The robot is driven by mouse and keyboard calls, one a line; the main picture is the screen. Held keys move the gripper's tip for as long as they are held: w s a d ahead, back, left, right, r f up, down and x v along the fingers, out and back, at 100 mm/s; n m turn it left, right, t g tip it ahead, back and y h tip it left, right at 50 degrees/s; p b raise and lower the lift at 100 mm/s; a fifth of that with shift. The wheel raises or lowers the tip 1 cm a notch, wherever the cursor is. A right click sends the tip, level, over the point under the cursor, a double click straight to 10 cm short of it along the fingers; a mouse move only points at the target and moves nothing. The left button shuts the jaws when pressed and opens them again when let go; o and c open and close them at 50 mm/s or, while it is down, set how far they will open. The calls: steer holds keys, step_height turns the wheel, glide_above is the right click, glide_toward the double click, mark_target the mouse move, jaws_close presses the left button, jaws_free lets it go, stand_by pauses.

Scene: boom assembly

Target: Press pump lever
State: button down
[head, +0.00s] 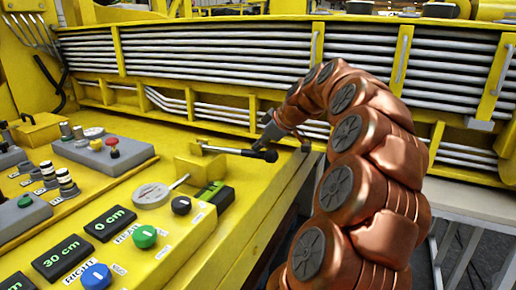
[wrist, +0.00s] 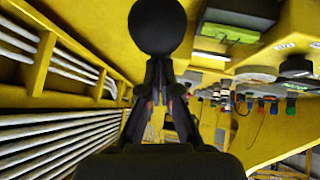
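The pump lever is a thin metal rod with a black rounded grip (head: 269,155). It sticks out to the right, nearly level, from a yellow bracket (head: 196,168) on the console. My gripper (head: 262,143) is just above the grip's end, pointing down. In the wrist view the black ball-shaped grip end (wrist: 157,25) lies just beyond my fingertips (wrist: 161,63). The fingers are drawn together with nothing seen between them. I cannot tell whether the tips touch the grip.
A yellow-framed wall of silver pipes (head: 220,55) stands close behind the lever.

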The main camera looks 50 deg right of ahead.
steer(key=shift+s+f+t+y+b, duration=0.2)
steer(key=shift+f+t+b, duration=0.35)
steer(key=shift+f+b, duration=0.95)
steer(key=shift+s+f+t+y+b, duration=0.15)
steer(key=shift+f+t+b, duration=0.4)
steer(key=shift+f+b, duration=0.95)
steer(key=shift+r+b, duration=0.1)
steer(key=shift+b, duration=0.5)
steer(key=shift+a+f, duration=0.15)
steer(key=shift+f, duration=0.05)
steer(key=r, duration=0.3)
steer(key=s+r, duration=0.1)
steer(key=r, duration=0.1)
steer(key=shift+s+a+r, duration=0.1)
steer(key=shift+a+r, duration=0.05)
steer(key=shift+r, duration=0.25)
steer(key=v, duration=0.9)
steer(key=shift+r+t, duration=0.3)
steer(key=shift+r, duration=0.05)
steer(key=c, duration=1.9)
jaws_free()
